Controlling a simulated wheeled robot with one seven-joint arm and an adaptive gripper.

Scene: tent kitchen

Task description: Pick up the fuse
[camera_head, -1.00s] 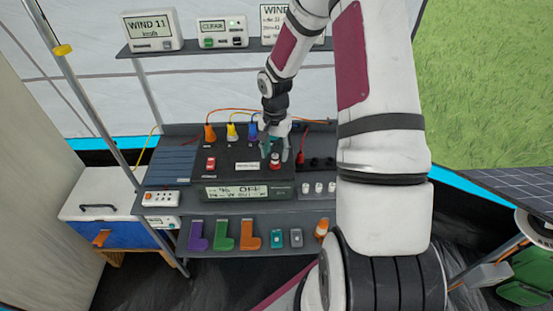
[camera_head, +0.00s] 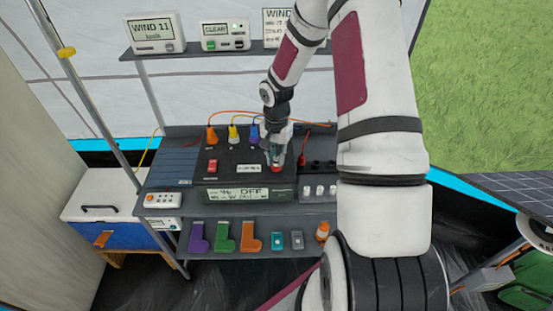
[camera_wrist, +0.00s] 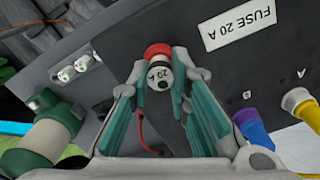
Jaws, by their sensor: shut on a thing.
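The fuse (camera_wrist: 158,76) is a short cylinder with a pale end marked "20 A" and a red part (camera_wrist: 157,50) behind it. It sits at the black panel of the control box (camera_head: 230,182), beside a white label reading "FUSE 20 A" (camera_wrist: 240,24). My gripper (camera_wrist: 160,84) is shut on the fuse, with one teal-padded finger on each side. In the head view my gripper (camera_head: 277,162) points down at the box's right part, and only a bit of red (camera_head: 277,169) shows below it. Whether the fuse is still seated cannot be told.
A red switch (camera_head: 212,166) is on the box's left. Orange, yellow and blue plugs (camera_head: 233,133) with cables stand behind. Small white pieces (camera_head: 319,190) sit to the right. Several coloured boot-shaped items (camera_head: 222,238) are on the lower shelf. Monitors (camera_head: 154,32) stand above.

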